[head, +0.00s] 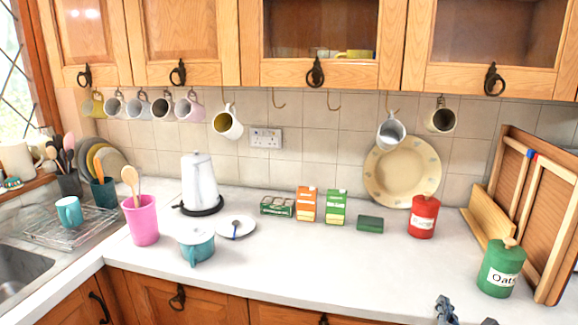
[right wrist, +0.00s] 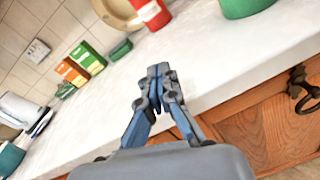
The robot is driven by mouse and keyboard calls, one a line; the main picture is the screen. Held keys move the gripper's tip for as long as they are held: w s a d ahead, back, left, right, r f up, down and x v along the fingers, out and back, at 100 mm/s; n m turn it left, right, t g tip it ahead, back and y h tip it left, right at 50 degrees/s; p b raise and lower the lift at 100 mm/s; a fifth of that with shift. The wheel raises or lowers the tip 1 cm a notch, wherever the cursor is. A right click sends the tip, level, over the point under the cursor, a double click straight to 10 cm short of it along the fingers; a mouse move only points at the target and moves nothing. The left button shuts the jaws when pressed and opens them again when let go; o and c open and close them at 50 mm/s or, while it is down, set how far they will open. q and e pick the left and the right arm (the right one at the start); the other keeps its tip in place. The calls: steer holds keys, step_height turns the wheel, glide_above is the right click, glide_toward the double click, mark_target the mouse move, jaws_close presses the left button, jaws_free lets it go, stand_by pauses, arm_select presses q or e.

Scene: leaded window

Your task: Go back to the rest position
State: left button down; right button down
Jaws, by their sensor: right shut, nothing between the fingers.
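My right gripper (head: 463,317) is only partly in the head view, at the bottom edge right of centre, in front of the worktop. In the right wrist view the same gripper (right wrist: 158,72) is shut and empty, with its fingertips together near the worktop's front edge. It touches none of the objects on the worktop in that view. My left gripper is in neither view.
The white worktop (head: 330,262) is clear across its front middle. Along it stand a pink utensil pot (head: 142,222), teal pot (head: 196,246), white kettle (head: 199,182), red canister (head: 423,217) and green Oats canister (head: 500,270). Mugs hang below the cupboards, including a white one (head: 228,122).

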steer(key=s+a+f+m+g+y, duration=0.1)
steer(key=s+a+f+m+g, duration=0.4)
steer(key=s+m, duration=0.4)
steer(key=s+a+f+m+g, duration=0.2)
steer(key=s+a+f+m, duration=0.1)
steer(key=s+f+m, duration=0.45)
steer(key=s+a+m+g+y, duration=0.25)
steer(key=s+a+m, duration=0.2)
steer(key=s, duration=0.45)
steer(key=s+a+m+g+y, duration=0.1)
steer(key=s+a+m+g, duration=0.25)
steer(key=s+m, duration=0.4)
steer(key=s+f+n+g, duration=0.1)
steer(key=s+f, duration=0.1)
steer(key=f, duration=1.2)
steer(key=s+f, duration=0.2)
steer(key=f, duration=1.1)
steer(key=s+d+f+g, duration=0.1)
steer(key=s+d+f, duration=0.1)
steer(key=s+f, duration=1.4)
steer(key=shift+d, duration=0.4)
steer(key=shift+s+n, duration=0.1)
steer(key=shift+n, duration=0.15)
